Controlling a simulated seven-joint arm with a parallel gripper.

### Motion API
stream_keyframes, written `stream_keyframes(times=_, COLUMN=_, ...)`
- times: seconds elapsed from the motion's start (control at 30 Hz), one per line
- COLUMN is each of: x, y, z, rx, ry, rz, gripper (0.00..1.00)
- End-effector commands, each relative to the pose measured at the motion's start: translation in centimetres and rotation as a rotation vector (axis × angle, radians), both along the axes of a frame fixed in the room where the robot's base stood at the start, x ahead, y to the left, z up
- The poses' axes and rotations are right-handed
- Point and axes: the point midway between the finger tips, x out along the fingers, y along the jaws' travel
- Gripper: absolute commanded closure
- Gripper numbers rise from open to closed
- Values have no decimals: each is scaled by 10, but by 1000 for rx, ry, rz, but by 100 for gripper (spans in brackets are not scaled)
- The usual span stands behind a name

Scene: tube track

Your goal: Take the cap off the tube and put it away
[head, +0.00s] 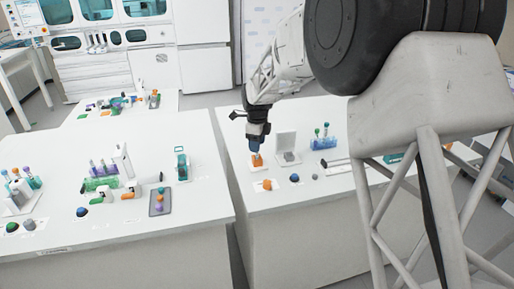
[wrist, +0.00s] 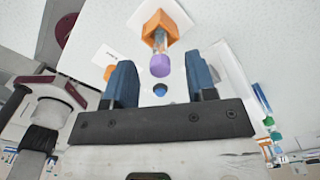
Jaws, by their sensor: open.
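The tube (wrist: 160,42) stands in an orange holder (wrist: 173,24) and wears a purple cap (wrist: 160,66). In the wrist view the cap shows midway between the two blue fingertips of my gripper (wrist: 161,76), with clear gaps on both sides. My gripper is open and holds nothing. In the head view my gripper (head: 255,146) points down just above the orange holder (head: 257,161) on the right table; the tube and cap are too small or hidden to make out there.
A round blue piece (head: 294,178) and an orange piece (head: 267,185) lie near the table's front edge. A white open-lidded box (head: 286,142) and a blue rack (head: 323,143) with tubes stand to the right. The left table (head: 60,160) carries racks and more tubes.

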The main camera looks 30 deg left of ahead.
Motion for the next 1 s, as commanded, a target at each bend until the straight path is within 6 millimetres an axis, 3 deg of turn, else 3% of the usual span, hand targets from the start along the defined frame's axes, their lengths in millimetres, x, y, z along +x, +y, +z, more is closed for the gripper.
stream_keyframes(times=0.3, x=0, y=0, z=0, rx=0, ry=0, rz=0, gripper=49)
stream_keyframes(times=0.67, x=0, y=0, z=0, rx=0, ry=0, rz=0, gripper=100)
stream_keyframes(times=1.0, x=0, y=0, z=1, rx=0, ry=0, rz=0, gripper=100)
